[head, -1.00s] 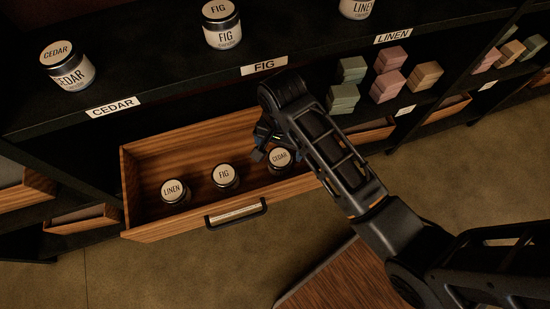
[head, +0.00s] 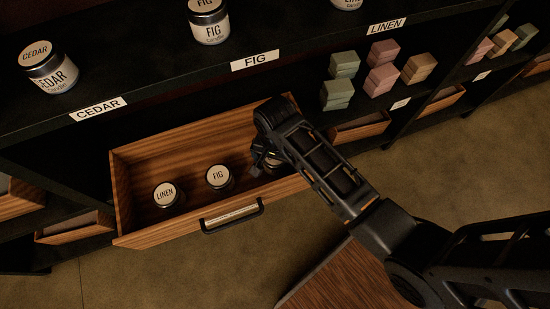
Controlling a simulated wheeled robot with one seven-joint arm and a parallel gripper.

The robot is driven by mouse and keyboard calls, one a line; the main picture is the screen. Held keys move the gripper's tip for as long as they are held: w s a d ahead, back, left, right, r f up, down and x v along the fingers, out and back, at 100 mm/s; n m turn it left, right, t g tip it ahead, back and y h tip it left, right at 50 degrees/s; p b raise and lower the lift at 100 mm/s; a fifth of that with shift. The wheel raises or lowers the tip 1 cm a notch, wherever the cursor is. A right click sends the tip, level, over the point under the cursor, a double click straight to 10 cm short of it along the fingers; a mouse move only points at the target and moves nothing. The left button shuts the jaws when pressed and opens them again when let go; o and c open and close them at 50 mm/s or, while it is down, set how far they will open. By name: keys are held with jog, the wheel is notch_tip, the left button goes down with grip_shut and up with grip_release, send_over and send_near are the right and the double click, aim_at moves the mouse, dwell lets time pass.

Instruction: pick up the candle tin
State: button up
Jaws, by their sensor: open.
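Candle tins with pale round lids stand upright in the open wooden drawer (head: 130,185). The LINEN tin (head: 165,195) is at the left and the FIG tin (head: 218,178) is in the middle. The CEDAR tin (head: 270,166) is at the right, mostly hidden behind my arm and gripper. My gripper (head: 262,165) is open and low inside the drawer, over or beside the CEDAR tin. I cannot tell whether its fingers touch that tin.
A dark shelf above the drawer holds a CEDAR jar (head: 49,68), a FIG jar (head: 208,20) and a LINEN jar (head: 347,4) behind name labels. Soap stacks (head: 337,80) stand to the right. The drawer's handle (head: 232,216) juts forward. A wooden surface (head: 345,280) is at the bottom.

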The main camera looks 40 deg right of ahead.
jog(key=shift+c, duration=0.4)
jog(key=c, duration=1.1)
jog(key=shift+o, duration=0.2)
jog(key=shift+r, duration=0.1)
